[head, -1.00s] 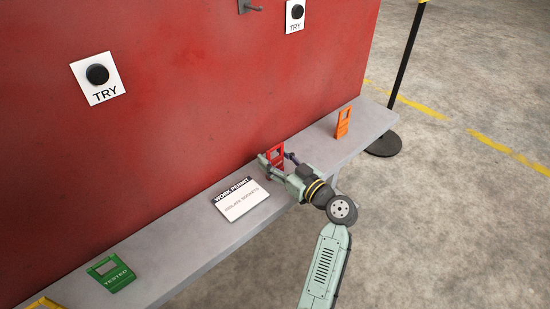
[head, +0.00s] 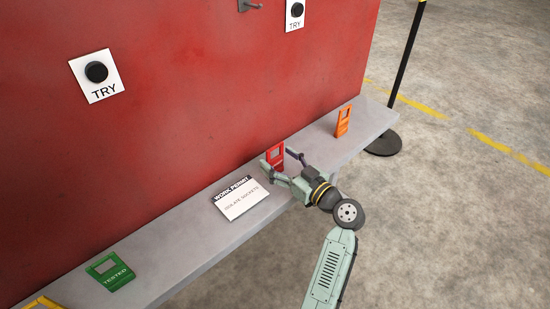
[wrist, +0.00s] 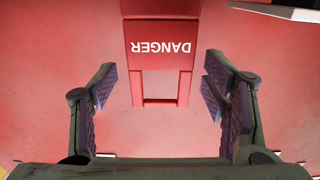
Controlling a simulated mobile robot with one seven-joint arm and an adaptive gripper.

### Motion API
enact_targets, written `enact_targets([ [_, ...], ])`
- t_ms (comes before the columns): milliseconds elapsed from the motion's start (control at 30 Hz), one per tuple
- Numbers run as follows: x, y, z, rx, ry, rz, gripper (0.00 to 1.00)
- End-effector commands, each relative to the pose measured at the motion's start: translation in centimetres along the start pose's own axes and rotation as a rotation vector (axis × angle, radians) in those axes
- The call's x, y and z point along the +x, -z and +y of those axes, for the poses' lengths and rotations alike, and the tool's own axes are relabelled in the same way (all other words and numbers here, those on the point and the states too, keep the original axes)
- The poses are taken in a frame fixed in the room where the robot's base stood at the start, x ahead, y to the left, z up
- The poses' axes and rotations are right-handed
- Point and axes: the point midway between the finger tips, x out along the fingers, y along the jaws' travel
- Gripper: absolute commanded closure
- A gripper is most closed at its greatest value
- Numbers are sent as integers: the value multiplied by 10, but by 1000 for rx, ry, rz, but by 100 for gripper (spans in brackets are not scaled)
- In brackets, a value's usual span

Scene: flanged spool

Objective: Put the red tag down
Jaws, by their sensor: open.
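The red tag (head: 275,155) stands upright on the grey shelf (head: 180,233), close to the red wall. In the wrist view the red tag (wrist: 160,55) shows the word DANGER upside down and a rectangular opening, and it lies ahead of and between the spread fingers. My gripper (head: 284,164) is open, with a finger on either side of the tag's front. It also shows in the wrist view (wrist: 160,85), with clear gaps between both pads and the tag. The tag's lower part is partly hidden by a finger in the head view.
A work permit card (head: 240,198) lies left of my gripper. A green tag (head: 109,271) and a yellow item (head: 40,303) are further left. An orange tag (head: 343,121) stands to the right. A black post (head: 403,65) stands beyond the shelf's right end.

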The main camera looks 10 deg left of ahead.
Motion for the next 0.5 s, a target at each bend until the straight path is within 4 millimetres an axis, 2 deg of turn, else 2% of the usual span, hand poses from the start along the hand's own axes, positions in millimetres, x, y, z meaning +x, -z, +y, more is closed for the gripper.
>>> enact_targets([
  [100, -28, -4, 1, -1, -4, 0, 32],
  [300, -70, -4, 0, 0, -2, -1, 32],
  [500, -94, -2, 0, 0, -1, -1, 32],
])
